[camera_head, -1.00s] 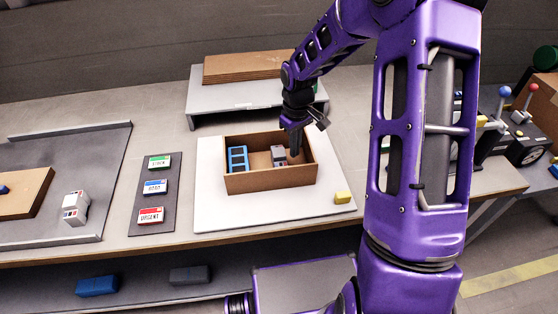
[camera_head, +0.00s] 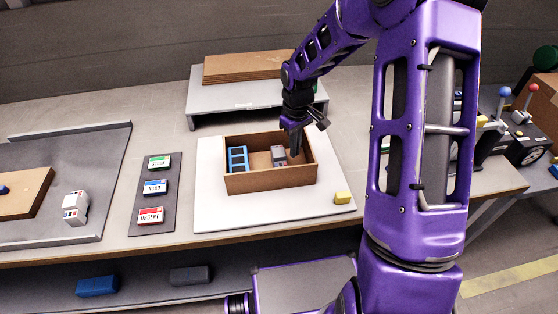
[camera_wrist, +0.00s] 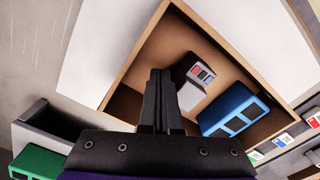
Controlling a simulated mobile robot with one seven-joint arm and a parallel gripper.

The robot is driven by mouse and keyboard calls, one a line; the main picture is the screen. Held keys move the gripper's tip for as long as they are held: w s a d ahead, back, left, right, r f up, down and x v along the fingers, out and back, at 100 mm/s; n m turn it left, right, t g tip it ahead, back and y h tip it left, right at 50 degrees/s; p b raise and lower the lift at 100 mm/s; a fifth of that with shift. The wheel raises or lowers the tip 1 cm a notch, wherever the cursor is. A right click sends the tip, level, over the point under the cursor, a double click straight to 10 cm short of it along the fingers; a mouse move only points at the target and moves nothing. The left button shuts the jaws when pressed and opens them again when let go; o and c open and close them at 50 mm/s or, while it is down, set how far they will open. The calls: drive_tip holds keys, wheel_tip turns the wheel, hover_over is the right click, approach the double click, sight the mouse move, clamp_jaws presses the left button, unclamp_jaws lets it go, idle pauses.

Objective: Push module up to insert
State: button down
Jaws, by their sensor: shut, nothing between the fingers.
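A grey module (camera_head: 279,156) with red and blue marks on its face lies inside an open brown box (camera_head: 270,180). It also shows in the wrist view (camera_wrist: 193,88). A blue module (camera_head: 238,158) with dark windows is at the left side of the box, apart from the grey one in the head view. My gripper (camera_head: 296,150) is shut and empty, pointing down into the right part of the box. In the wrist view its fingers (camera_wrist: 160,76) are together just beside the grey module; whether they touch it I cannot tell.
The box stands on a white board (camera_head: 215,212); a yellow block (camera_head: 342,197) lies at its right corner. A grey raised shelf (camera_head: 235,98) with brown boards stands behind. Green, blue and red labelled cards lie left, near a white block (camera_head: 76,207).

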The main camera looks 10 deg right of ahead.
drive_tip(key=shift+a, duration=0.1)
idle(0.3)
drive_tip(key=shift+f, duration=0.2)
idle(0.3)
drive_tip(key=shift+a+b, duration=0.6)
drive_tip(key=shift+a, duration=3.05)
drive_tip(key=shift+d, duration=0.1)
drive_tip(key=shift+d, duration=0.55)
wheel_tip(320, 180, up, 7)
drive_tip(key=p, duration=0.5)
drive_tip(key=shift+r+p, duration=0.1)
drive_tip(key=shift+p, duration=0.3)
